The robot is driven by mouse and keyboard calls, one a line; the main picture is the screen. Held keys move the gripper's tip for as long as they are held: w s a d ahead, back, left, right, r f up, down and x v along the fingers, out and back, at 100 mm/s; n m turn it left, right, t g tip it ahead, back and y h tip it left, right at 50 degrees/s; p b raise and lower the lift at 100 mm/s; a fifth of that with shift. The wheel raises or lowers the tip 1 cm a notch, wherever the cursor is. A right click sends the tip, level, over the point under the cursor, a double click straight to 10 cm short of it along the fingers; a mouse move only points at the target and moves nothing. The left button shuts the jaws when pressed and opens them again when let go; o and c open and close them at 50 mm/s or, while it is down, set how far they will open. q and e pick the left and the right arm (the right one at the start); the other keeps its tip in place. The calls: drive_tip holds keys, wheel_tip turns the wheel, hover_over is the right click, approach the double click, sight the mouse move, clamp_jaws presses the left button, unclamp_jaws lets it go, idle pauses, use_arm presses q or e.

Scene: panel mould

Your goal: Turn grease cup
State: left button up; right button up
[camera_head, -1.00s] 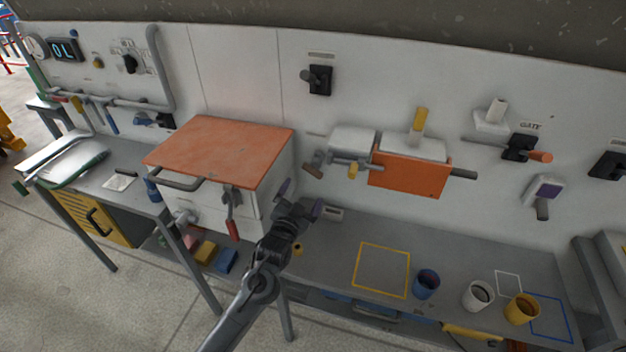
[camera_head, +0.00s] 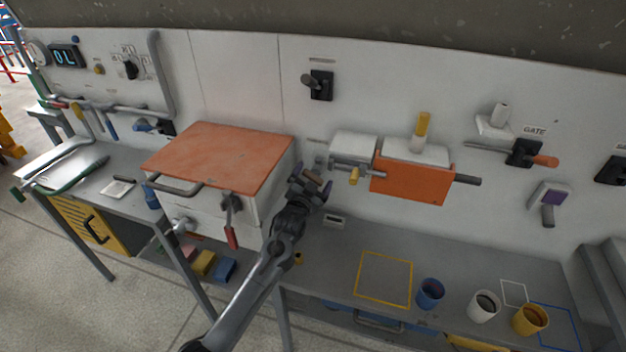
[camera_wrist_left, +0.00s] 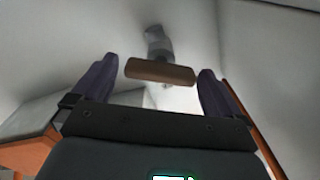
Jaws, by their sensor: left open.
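A brown crossbar on a grey stem, which looks like the grease cup's handle (camera_head: 313,177), sticks out from the wall just left of the white-and-orange panel unit. In the left wrist view the brown bar (camera_wrist_left: 160,71) lies crosswise between the tips of my left gripper, with its grey stem behind. My left gripper (camera_head: 309,186) is open, its purple fingers on either side of the bar, with small gaps at the bar's ends. Its fingers also show in the left wrist view (camera_wrist_left: 153,82). The fingers partly hide the handle in the head view. My right gripper is not in view.
An orange-topped box (camera_head: 222,155) stands close on the left, with a red-handled lever (camera_head: 231,237). The orange panel (camera_head: 411,180) and a small brass knob (camera_head: 353,176) are to the right. Cups, including a blue one (camera_head: 429,293), stand on the bench.

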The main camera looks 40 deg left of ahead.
use_arm(q)
drive_tip(key=c, duration=0.9)
drive_tip(key=shift+r+n+p, duration=0.15)
drive_tip(key=shift+n+p, duration=0.9)
drive_tip(key=shift+n, duration=0.15)
drive_tip(key=n+p, duration=0.2)
drive_tip(key=n, duration=0.1)
drive_tip(key=shift+a+n, duration=0.1)
drive_tip(key=shift+n, duration=0.2)
drive_tip(key=n+p, duration=0.2)
drive_tip(key=n, duration=0.3)
drive_tip(key=shift+s+a, duration=0.1)
drive_tip(key=shift+a, duration=0.05)
drive_tip(key=shift+n+p, duration=0.5)
drive_tip(key=shift+n, duration=0.7)
drive_tip(key=shift+f, duration=0.2)
